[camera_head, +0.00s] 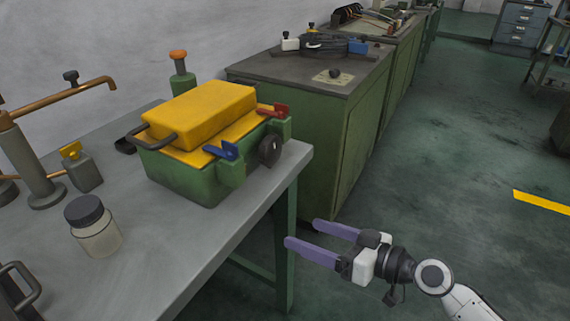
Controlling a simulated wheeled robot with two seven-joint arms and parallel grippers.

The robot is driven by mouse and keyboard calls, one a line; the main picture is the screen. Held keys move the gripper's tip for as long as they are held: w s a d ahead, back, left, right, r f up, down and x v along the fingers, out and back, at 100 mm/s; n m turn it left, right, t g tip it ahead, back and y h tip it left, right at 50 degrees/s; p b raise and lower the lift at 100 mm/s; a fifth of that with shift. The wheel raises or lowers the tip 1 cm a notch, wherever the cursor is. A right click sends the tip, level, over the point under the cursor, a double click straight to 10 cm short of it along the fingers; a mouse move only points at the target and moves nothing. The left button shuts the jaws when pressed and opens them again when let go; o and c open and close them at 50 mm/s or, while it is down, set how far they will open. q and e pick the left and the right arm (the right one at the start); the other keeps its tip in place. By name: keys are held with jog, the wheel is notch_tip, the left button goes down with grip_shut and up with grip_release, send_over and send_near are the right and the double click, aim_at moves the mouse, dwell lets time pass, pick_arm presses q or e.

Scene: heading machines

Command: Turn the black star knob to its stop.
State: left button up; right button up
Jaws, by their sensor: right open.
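A round black knob (270,150), which looks like the star knob, sits on the right side of a green box (185,178) with a yellow lid (205,108). Its lobes and turn angle are too small to tell. The box stands on the grey table (160,255), near its right edge. My right gripper (304,234) is open and empty, with purple fingers pointing left. It is below and right of the knob in the picture, apart from it, beyond the table's edge. My left gripper is not in view.
Red (273,110) and blue (222,150) levers flank the knob. A lidded jar (93,228) and copper pipework (60,96) stand at left. A green cabinet (310,150) behind bears another small dark knob (334,73) on a pale plate.

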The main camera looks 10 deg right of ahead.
aim_at(275, 152)
jog(key=w+d+r+n+y, duration=0.1)
jog(key=w+r, duration=0.2)
jog(key=r, duration=0.3)
jog(key=w+d+r+y, duration=0.2)
jog(key=w+r, duration=0.1)
jog(key=r, duration=0.4)
jog(key=shift+t, duration=0.3)
jog(key=p+x, duration=0.1)
jog(key=x, duration=0.8)
jog(key=shift+f, duration=0.1)
jog(key=shift+w+a+f, duration=0.1)
jog(key=shift+w+a, duration=0.15)
jog(key=shift+a, duration=0.25)
jog(key=c, duration=1)
jog(key=shift+c, duration=0.3)
jog(key=shift+m, duration=0.3)
